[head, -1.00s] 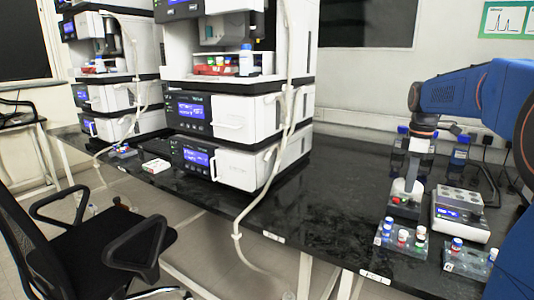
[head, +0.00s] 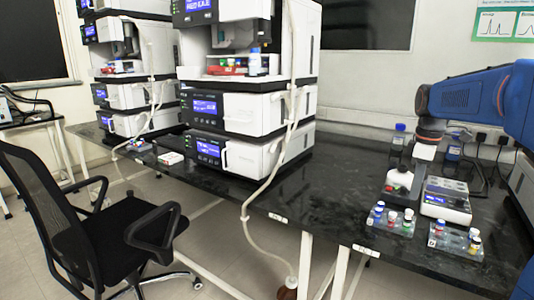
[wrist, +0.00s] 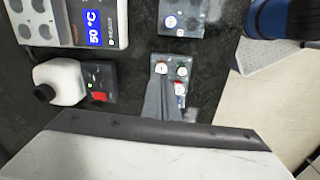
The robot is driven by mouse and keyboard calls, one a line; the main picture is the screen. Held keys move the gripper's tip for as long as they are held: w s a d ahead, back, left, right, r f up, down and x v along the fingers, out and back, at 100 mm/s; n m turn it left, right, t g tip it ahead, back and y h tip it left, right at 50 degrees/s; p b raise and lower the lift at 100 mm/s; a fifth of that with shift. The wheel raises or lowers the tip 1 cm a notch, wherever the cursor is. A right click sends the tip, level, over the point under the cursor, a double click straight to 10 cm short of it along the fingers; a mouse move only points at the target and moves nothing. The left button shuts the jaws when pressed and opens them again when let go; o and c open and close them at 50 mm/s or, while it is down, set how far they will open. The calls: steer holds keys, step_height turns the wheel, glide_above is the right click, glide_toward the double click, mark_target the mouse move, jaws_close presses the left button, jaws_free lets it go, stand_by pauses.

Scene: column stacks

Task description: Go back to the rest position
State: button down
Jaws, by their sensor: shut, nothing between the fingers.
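My gripper shows in the wrist view as narrow grey fingers (wrist: 165,96), together and with nothing held. They overlap a rack of capped vials (wrist: 180,70) in that picture; I cannot tell the height between them. The fingers cannot be made out there.
A white-topped device (head: 400,180) and a heater block (head: 445,200) stand close below the wrist. Vial racks (head: 391,220) and (head: 456,241) lie near the bench's front edge. Instrument stacks (head: 250,110) fill the bench's left part. A chair (head: 90,235) stands in front.

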steer(key=s+a+f+m+t, duration=0.1)
steer(key=s+a+f+m, duration=0.15)
steer(key=s+a, duration=0.35)
steer(key=s+a+f+m+t, duration=0.1)
steer(key=s+a+m, duration=0.2)
steer(key=s, duration=0.6)
steer(key=s+a+f+m+t, duration=0.1)
steer(key=s+a+f+m, duration=0.1)
steer(key=s+f, duration=0.2)
steer(key=s+a+f+m+t, duration=0.1)
steer(key=s+a+f+m, duration=0.2)
steer(key=s, duration=0.6)
step_height(320, 180, down, 2)
steer(key=shift+f, duration=0.1)
